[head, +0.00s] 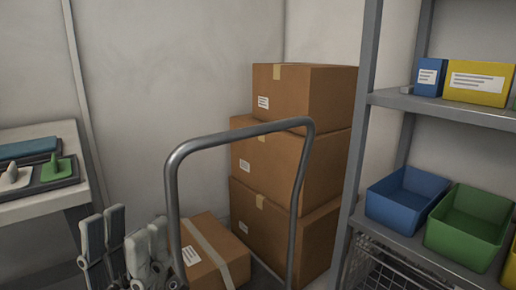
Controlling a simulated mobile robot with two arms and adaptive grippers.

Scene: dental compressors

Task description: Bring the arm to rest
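My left gripper (128,222) shows at the bottom left, its grey fingers pointing up in the picture. The fingers stand apart with a gap between them, and I see nothing held there. It appears in front of the floor area between the side table and the trolley. The rest of the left arm is below the picture edge. My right gripper and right arm are not in view.
A trolley with a grey tubular handle (172,195) stands just right of the gripper, with a taped box (212,245) and stacked cartons (285,155) behind. A table (45,208) is at left. A shelf rack (440,108) with blue (385,205) and green bins (455,240) is at right.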

